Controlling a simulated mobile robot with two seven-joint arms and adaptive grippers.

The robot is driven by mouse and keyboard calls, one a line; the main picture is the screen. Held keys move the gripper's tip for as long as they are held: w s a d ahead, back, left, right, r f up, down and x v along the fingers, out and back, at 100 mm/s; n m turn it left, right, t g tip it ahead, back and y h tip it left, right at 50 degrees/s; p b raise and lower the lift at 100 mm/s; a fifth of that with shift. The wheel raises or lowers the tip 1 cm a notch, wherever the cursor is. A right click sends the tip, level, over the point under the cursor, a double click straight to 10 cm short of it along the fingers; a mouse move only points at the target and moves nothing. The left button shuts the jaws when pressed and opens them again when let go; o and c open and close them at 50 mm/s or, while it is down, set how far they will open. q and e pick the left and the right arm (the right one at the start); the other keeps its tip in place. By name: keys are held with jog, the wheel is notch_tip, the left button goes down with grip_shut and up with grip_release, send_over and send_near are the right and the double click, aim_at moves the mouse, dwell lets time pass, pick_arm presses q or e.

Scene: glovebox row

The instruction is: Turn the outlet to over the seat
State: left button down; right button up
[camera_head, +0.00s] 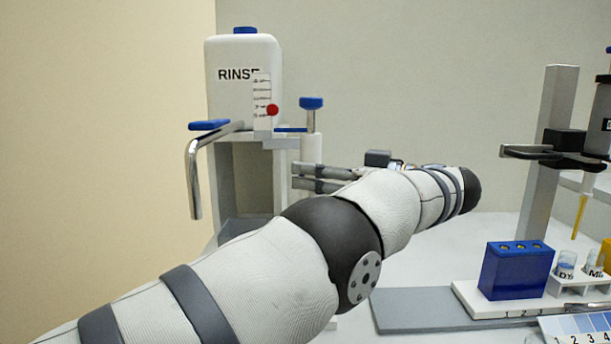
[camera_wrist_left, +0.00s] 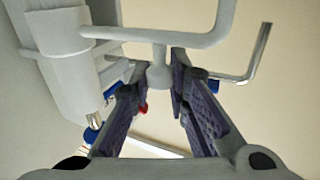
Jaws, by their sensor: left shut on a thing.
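The outlet (camera_head: 194,170) is a bent metal pipe at the left, beside the white RINSE bottle (camera_head: 230,95), with its end hanging down. A blue piece (camera_head: 208,125) sits over its inner end. The pipe also shows at upper right in the left wrist view (camera_wrist_left: 262,45). My left gripper (camera_head: 305,178) is beside the white cylinder with a blue knob (camera_head: 311,148), right of the outlet. In the wrist view its fingers (camera_wrist_left: 165,85) close around a pale grey stub (camera_wrist_left: 158,72) on a looped bar. I cannot make out the seat.
My left arm covers the middle front of the head view. A blue rack (camera_head: 515,270), small vials (camera_head: 566,265) and a numbered colour card (camera_head: 585,325) lie at right, near a grey column (camera_head: 548,150) with a dark clamp. A red ball (camera_head: 272,110) marks a scale.

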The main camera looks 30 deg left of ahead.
pick_arm(q)
jog(key=shift+f, duration=0.15)
dwell(0.3)
jog(key=c, duration=1.5)
grip_release()
jog(key=shift+d, duration=0.1)
jog(key=shift+w, duration=0.1)
